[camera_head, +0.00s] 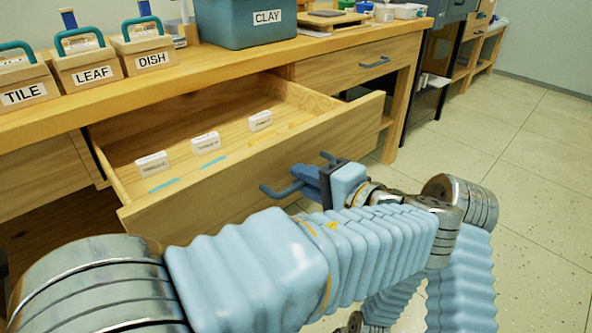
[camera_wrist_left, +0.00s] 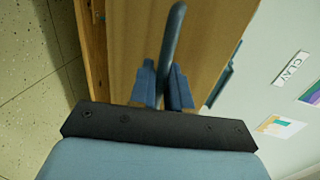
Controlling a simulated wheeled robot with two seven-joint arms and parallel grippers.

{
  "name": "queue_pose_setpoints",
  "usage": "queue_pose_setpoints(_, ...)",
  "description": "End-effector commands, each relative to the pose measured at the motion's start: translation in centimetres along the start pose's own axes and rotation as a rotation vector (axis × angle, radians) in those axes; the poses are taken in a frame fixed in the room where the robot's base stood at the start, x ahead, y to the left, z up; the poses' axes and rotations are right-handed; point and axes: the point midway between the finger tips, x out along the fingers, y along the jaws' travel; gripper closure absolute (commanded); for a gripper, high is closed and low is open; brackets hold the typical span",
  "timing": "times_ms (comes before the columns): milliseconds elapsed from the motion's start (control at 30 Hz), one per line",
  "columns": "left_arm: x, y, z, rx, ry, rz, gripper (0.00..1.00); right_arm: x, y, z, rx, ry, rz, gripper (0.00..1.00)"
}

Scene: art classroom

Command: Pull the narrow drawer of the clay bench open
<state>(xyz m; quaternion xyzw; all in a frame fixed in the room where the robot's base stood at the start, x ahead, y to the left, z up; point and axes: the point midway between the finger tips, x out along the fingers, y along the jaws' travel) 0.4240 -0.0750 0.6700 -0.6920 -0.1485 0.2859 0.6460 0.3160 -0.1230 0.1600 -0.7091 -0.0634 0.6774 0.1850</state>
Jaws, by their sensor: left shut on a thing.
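The clay bench (camera_head: 225,70) has a wooden drawer (camera_head: 225,185) standing well open towards me. Its inside shows, with several small white labelled blocks in it. My left gripper (camera_head: 308,180) is at the drawer's front and shut on its blue-grey bar handle (camera_head: 277,191). In the left wrist view, the two blue fingers (camera_wrist_left: 164,90) stand on either side of the handle bar (camera_wrist_left: 174,40), with the wooden drawer front (camera_wrist_left: 130,45) behind. A second drawer (camera_head: 350,72) further right on the bench is shut, and its handle is free. My right gripper is not in view.
On the bench top stand several handled boxes, including TILE (camera_head: 22,88), LEAF (camera_head: 88,68) and DISH (camera_head: 146,52), and a teal CLAY bin (camera_head: 240,25). Speckled floor (camera_head: 500,150) lies clear to the right. A dark cabinet (camera_head: 428,75) stands beyond the bench.

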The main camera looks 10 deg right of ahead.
Motion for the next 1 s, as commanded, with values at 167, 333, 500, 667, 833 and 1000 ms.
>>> queue_pose_setpoints(167, -0.8, 0.2, 0.0, 0.000, 0.000, 0.001, 1.00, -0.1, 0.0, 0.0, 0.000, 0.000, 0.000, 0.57)
queue_pose_setpoints(333, -1.0, 0.3, 0.0, 0.000, -0.001, 0.001, 1.00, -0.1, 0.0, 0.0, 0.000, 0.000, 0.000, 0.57)
queue_pose_setpoints(500, -1.0, 0.3, 0.0, 0.001, -0.001, 0.001, 1.00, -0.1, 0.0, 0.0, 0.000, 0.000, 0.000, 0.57)
queue_pose_setpoints(667, -0.9, 0.3, 0.0, 0.001, -0.001, 0.001, 0.70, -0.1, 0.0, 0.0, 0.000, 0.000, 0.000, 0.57)
queue_pose_setpoints(833, -0.9, 0.2, 0.0, 0.000, -0.001, 0.001, 0.70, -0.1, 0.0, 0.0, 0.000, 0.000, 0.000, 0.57)
queue_pose_setpoints(1000, -1.3, 0.2, 0.0, 0.000, 0.000, 0.000, 0.70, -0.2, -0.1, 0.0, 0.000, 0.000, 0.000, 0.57)
